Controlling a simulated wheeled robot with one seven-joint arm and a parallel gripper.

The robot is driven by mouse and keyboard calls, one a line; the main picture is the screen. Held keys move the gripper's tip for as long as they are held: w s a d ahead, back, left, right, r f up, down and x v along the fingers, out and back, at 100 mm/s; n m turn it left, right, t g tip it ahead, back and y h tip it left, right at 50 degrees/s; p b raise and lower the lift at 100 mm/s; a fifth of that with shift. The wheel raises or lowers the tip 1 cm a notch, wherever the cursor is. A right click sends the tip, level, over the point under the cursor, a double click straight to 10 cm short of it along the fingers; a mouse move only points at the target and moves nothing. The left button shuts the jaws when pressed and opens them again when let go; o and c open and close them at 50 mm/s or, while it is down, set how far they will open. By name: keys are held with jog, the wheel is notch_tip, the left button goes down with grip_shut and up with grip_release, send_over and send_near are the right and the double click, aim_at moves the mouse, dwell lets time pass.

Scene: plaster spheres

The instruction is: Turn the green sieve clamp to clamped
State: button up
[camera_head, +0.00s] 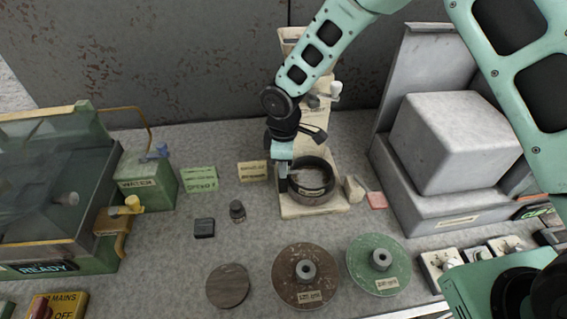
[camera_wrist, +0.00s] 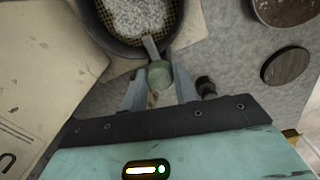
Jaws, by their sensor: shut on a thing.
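The green sieve clamp (camera_wrist: 158,73) shows in the wrist view as a round green knob with a short grey bar (camera_wrist: 150,47) reaching over the sieve's rim. My gripper (camera_wrist: 157,88) is shut on the knob, one finger on each side. The sieve (camera_wrist: 108,38) is a dark ring with a yellowish mesh floor and pale grains on it. In the head view the sieve (camera_head: 311,193) sits on the cream stand's base, and my gripper (camera_head: 283,182) points down at its left edge. There the gripper hides the clamp.
A black weight (camera_head: 237,211) and dark block (camera_head: 204,228) lie left of the stand. A brown disc (camera_head: 305,276) and green disc (camera_head: 379,265) lie in front. The stand's column (camera_head: 312,128) rises behind my gripper. A large pale block (camera_head: 455,142) stands at right.

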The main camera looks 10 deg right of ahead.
jog(key=shift+n, duration=0.4)
jog(key=o, duration=1)
jog(key=shift+c, duration=0.2)
notch_tip(320, 180, up, 18)
jog(key=b, duration=0.3)
jog(key=shift+s+f, duration=0.25)
